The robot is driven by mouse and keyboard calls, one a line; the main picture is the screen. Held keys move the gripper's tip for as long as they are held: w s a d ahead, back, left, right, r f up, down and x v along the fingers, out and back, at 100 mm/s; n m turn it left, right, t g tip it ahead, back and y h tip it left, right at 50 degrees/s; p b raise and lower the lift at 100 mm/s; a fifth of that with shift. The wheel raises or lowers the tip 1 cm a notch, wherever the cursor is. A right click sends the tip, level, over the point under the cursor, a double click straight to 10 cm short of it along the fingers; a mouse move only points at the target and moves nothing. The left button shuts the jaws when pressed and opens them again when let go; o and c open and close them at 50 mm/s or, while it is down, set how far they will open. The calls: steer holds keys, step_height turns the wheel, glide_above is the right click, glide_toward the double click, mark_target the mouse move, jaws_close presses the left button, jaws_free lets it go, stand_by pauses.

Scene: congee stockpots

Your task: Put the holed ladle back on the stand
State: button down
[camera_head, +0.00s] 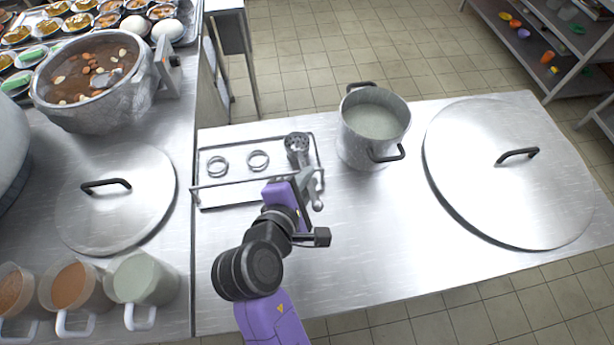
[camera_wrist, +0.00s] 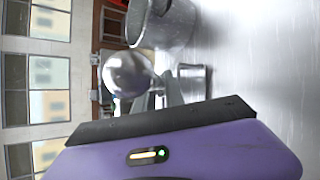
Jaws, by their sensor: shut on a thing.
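The holed ladle (camera_head: 297,141) is in my gripper (camera_head: 309,186). Its round perforated head shows over the right end of the stand in the head view. In the wrist view the shiny ladle head (camera_wrist: 127,73) appears raised above a metal ring (camera_wrist: 195,80) of the stand, apart from it. The stand (camera_head: 238,188) is a low metal frame with rings, two of them empty at the left. My gripper is shut on the ladle at the stand's right side; its fingers hide most of the handle.
A pot of pale congee (camera_head: 372,120) stands close to the right of the stand. A large lid (camera_head: 510,180) lies further right. At left are another lid (camera_head: 120,205), a big stockpot (camera_head: 95,110) and several mugs (camera_head: 140,283). The counter in front of the pot is clear.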

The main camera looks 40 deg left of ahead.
steer(key=shift+f, duration=0.3)
stand_by(0.5)
steer(key=c, duration=1.3)
jaws_free()
steer(key=shift+c, duration=0.2)
steer(key=v, duration=0.8)
steer(key=shift+b, duration=0.4)
steer(key=shift+a, duration=0.1)
